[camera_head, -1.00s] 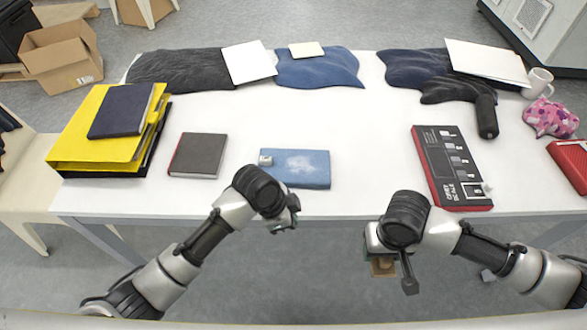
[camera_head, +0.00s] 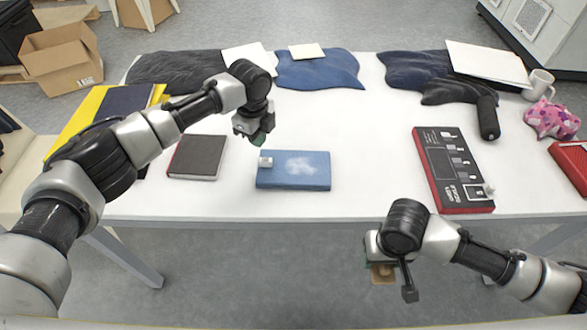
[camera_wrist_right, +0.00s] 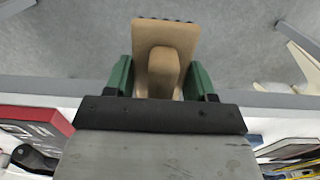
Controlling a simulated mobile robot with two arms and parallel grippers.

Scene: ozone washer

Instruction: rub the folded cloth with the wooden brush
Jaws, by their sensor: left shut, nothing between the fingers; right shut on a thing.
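The folded cloth (camera_head: 305,172) is a flat blue rectangle with a pale patch on top, lying near the table's front edge. A small grey-white piece (camera_head: 265,162) is at its left end. My left gripper (camera_head: 258,139) is shut and empty, above the table just behind the cloth's left end. My right gripper (camera_wrist_right: 160,80) is shut on the wooden brush (camera_wrist_right: 166,38), a tan wooden block with dark bristle tips showing at its far edge. In the head view the brush (camera_head: 383,274) is partly hidden under the right gripper, in front of the table edge.
A dark book (camera_head: 197,157) lies left of the cloth, and a red and black boxed set (camera_head: 452,168) lies to the right. Dark cloths, a white mug (camera_head: 538,83) and a pink patterned bundle (camera_head: 551,118) are farther back. The table's middle is clear.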

